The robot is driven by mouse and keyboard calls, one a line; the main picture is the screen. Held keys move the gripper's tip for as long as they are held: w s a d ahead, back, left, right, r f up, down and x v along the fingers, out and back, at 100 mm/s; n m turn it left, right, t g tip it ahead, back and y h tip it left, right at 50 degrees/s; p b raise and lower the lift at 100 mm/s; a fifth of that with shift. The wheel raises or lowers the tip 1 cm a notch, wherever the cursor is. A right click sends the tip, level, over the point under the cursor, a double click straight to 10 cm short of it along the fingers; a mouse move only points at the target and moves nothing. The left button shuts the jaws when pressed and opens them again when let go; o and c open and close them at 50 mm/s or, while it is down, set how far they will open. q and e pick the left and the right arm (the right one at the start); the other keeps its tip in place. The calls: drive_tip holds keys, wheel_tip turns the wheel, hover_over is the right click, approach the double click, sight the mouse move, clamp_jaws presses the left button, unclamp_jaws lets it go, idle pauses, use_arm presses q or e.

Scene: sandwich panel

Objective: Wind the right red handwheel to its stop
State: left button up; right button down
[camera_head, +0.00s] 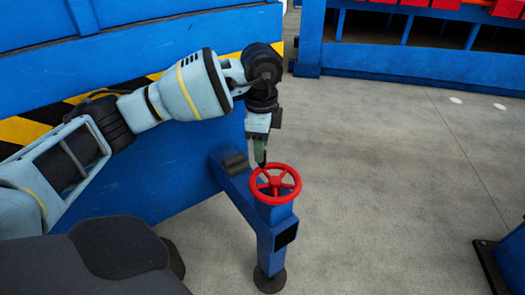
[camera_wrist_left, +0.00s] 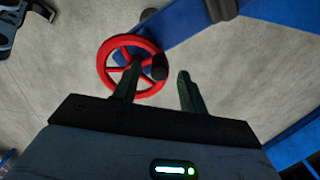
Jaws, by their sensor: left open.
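The red handwheel (camera_head: 275,182) lies flat on top of a blue post (camera_head: 271,222) in the middle of the head view. In the left wrist view the wheel (camera_wrist_left: 103,62) has spokes and a dark knob (camera_wrist_left: 160,67) at its right side. My left gripper (camera_head: 261,160) points down at the wheel's far left rim. In the left wrist view its open fingers (camera_wrist_left: 157,82) stand apart, one over the wheel and one outside the rim, with the knob between them in the picture. I cannot tell whether they touch it. My right gripper is not in view.
A blue beam (camera_head: 234,181) with a dark cylinder (camera_head: 235,163) joins the post to the blue panel (camera_head: 180,170) behind my left arm. A blue rack (camera_head: 400,57) with red bins stands at the back right. Grey floor (camera_head: 390,180) right of the wheel is clear.

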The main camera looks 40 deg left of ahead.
use_arm(q)
drive_tip(key=shift+f+b, duration=0.3)
drive_tip(key=shift+f, duration=1.05)
drive_tip(key=shift+c, duration=0.2)
clamp_jaws()
